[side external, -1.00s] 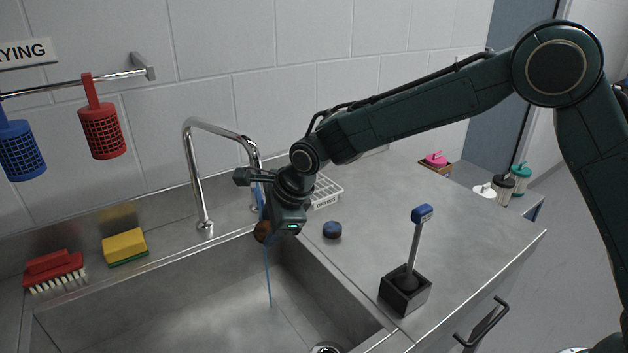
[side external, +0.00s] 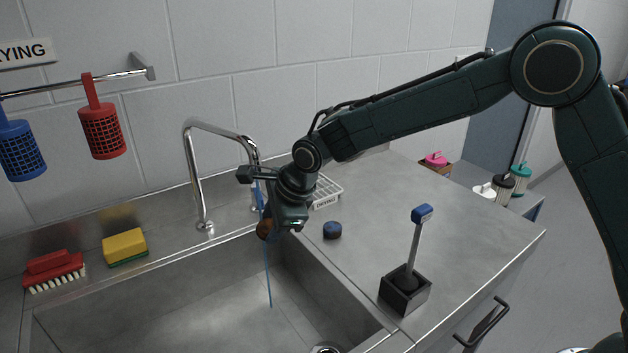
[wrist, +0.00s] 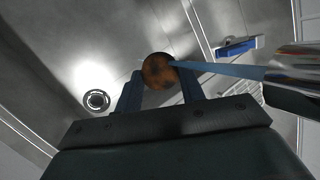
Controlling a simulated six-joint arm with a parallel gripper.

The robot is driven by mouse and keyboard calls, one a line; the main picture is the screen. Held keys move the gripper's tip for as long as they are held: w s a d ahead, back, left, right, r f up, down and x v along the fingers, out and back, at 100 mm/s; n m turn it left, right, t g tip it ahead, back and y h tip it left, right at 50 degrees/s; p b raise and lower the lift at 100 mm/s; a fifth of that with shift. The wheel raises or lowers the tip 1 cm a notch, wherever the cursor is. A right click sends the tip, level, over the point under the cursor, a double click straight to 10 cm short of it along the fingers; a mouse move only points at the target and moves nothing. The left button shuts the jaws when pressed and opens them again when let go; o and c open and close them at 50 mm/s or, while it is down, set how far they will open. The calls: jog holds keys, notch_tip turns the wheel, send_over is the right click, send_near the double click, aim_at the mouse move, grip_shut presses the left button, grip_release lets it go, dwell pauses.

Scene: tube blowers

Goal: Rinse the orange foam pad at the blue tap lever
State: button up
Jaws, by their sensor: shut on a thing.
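My gripper (wrist: 160,88) is shut on the orange foam pad (wrist: 157,70), a round piece that looks brownish orange with dark patches. In the side view the pad (side external: 264,229) hangs over the sink, below the spout and partly hidden by my gripper. A thin blue water stream (side external: 267,275) runs from the spout to the sink floor. In the wrist view the stream (wrist: 215,68) reaches the pad's edge. The blue tap lever (side external: 422,213) stands in a black box on the counter, leaning slightly right.
The chrome tap (side external: 194,180) arches behind the sink (side external: 170,310). A yellow sponge (side external: 125,245) and red brush (side external: 54,270) lie on the left ledge. Red (side external: 101,130) and blue (side external: 20,150) baskets hang above.

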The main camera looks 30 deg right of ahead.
jog(key=shift+w+d, duration=0.1)
jog(key=shift+d, duration=0.05)
jog(key=shift+s+a, duration=0.25)
jog(key=shift+a, duration=0.3)
dwell(0.6)
jog(key=shift+s, duration=0.15)
jog(key=s+d, duration=0.3)
jog(key=s, duration=0.4)
dwell(1.0)
jog(key=shift+d, duration=0.1)
dwell(0.8)
jog(key=shift+s+r, duration=0.1)
jog(key=shift+s, duration=0.05)
dwell(0.4)
jog(key=s+d+r, duration=0.2)
jog(key=s+r, duration=0.1)
jog(key=s, duration=0.1)
jog(key=shift+s+r, duration=0.2)
jog(key=shift+r, duration=0.2)
jog(key=shift+w+d+f, duration=0.1)
dwell(0.8)
